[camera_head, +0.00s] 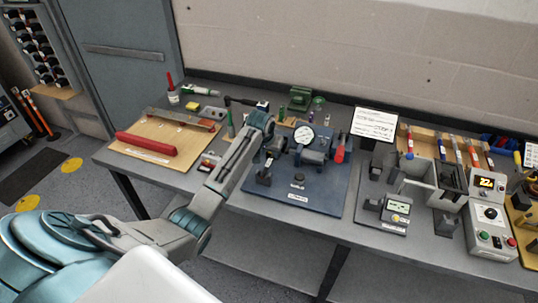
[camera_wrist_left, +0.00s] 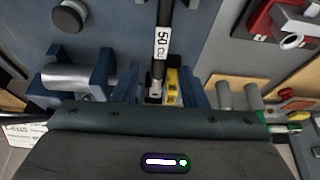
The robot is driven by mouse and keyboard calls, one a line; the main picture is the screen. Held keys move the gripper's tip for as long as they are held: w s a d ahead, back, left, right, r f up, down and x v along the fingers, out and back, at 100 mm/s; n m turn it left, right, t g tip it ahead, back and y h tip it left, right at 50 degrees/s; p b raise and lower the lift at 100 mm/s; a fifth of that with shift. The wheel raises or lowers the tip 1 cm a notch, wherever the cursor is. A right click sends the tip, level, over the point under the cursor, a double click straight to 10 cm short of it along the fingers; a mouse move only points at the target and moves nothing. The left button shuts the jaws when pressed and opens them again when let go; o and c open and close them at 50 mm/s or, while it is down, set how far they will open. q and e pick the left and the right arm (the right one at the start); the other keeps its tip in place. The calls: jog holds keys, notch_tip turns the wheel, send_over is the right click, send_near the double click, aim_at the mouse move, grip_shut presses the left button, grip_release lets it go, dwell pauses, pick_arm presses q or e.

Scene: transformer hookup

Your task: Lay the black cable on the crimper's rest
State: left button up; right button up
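The black cable (camera_wrist_left: 160,40) shows in the left wrist view, with a white label marked 50 and a metal end close to my gripper body. In the head view I cannot pick it out surely. My left gripper (camera_head: 266,160) is over the left part of the blue crimper board (camera_head: 298,193). In the wrist view, blue upright pieces stand on both sides of the cable's end. I cannot tell whether the fingers touch the cable or whether they are open. The crimper's rest is not clearly distinguishable. My right gripper is not in view.
A round gauge (camera_head: 304,135) stands at the back of the board, with a red-handled part (camera_head: 340,153) to its right. A red bar (camera_head: 146,143) lies on a wooden board at left. Meters and a control box (camera_head: 488,213) crowd the right side.

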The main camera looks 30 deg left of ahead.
pick_arm(q)
jog(key=shift+r, duration=1.8)
jog(key=shift+f, duration=0.15)
